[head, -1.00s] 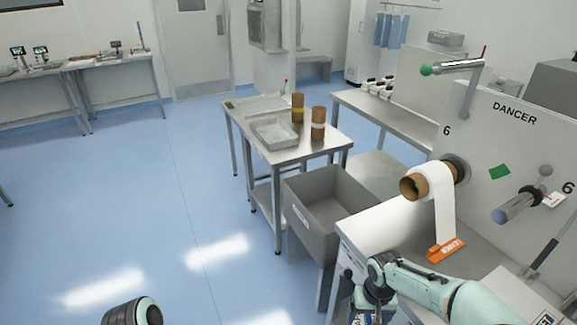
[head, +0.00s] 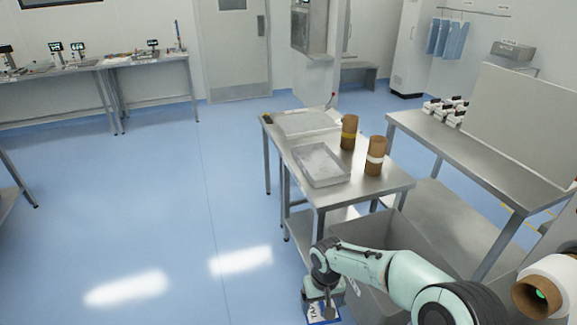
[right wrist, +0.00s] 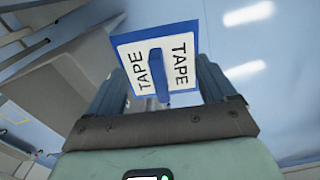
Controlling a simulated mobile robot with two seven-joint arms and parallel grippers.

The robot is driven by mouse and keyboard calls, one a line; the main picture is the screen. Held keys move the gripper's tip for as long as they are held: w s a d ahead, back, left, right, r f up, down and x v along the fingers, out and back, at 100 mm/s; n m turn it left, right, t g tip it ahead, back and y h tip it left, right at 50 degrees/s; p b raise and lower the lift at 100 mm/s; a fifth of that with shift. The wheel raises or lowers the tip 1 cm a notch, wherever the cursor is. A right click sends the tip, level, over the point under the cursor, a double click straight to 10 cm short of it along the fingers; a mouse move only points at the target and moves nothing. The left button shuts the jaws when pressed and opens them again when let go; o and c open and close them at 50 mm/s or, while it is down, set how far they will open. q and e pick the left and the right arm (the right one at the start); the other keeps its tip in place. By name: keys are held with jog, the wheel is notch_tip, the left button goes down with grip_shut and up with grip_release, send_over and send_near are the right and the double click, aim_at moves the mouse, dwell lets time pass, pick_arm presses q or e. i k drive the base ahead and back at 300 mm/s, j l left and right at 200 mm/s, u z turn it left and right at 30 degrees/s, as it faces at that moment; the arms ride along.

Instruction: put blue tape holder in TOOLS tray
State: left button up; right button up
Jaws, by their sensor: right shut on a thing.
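The blue tape holder (right wrist: 157,62), with white faces marked TAPE, is held between the fingers of my right gripper (right wrist: 158,88) in the right wrist view. In the head view my right gripper (head: 322,300) points down at the bottom, and part of the blue holder (head: 324,313) shows below it at the picture's edge. A grey tray (head: 322,164) lies on the near part of the steel table at centre; I cannot read a TOOLS label on it. The gripper is in front of the table, apart from the tray. My left gripper is not in view.
The steel table (head: 303,201) also bears two brown cardboard cores (head: 375,158) right of the tray and a flat light-coloured item (head: 307,122) behind it. A grey bin (head: 355,233) stands below the table's near side. Open blue floor lies to the left.

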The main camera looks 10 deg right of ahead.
aim_at(314, 159)
jog(key=i, duration=1.4)
jog(key=i+z, duration=0.2)
jog(key=i, duration=0.2)
jog(key=i+j+z, duration=0.15)
jog(key=i, duration=0.25)
jog(key=i+j+z, duration=0.2)
jog(key=i, duration=0.2)
